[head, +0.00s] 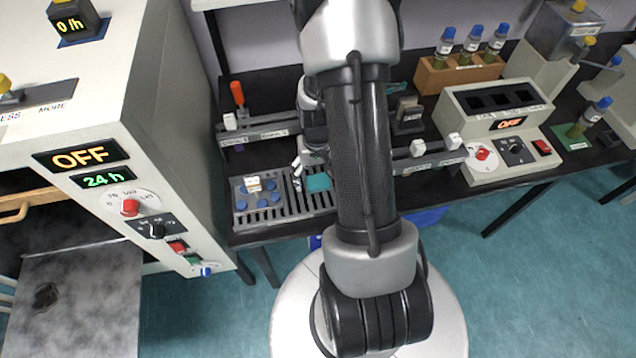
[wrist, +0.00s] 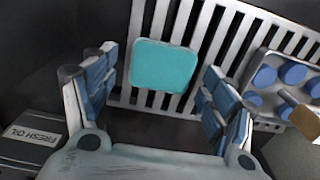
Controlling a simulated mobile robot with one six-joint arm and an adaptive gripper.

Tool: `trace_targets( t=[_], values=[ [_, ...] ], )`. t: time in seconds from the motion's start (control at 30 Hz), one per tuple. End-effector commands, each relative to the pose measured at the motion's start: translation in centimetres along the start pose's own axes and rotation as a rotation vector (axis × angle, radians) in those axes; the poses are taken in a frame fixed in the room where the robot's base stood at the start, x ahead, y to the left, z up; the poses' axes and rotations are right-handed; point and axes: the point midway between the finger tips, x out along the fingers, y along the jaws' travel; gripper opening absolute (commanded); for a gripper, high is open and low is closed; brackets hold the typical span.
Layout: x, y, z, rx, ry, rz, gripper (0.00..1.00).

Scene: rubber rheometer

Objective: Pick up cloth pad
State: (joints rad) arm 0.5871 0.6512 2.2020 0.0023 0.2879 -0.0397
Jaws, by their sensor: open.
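The cloth pad looks like a teal rounded square. It lies flat on a grey slotted rack (wrist: 207,30), seen in the wrist view (wrist: 163,66) and the head view (head: 319,182). My gripper (wrist: 160,60) is open and empty, with its blue-padded fingers on either side of the pad in the wrist picture. The pad appears beyond the fingertips, and I see no contact. In the head view my arm hides most of the gripper, and its fingers show just left of the pad.
A box labelled FRESH OIL (wrist: 32,135) is at lower left in the wrist view. A wooden vial block (head: 430,80) and a machine reading OFF (head: 483,170) stand right.

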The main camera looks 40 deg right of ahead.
Motion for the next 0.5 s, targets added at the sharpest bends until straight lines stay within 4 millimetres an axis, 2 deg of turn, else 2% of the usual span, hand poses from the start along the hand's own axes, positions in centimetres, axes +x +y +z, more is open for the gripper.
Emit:
trace_targets(
  t=[0.07, 0.5],
  values=[
    [-0.06, 0.01, 0.00, 0.000, 0.000, 0.000, 0.76],
    [-0.07, 0.01, 0.01, 0.000, 0.000, 0.000, 0.46]
  ],
)
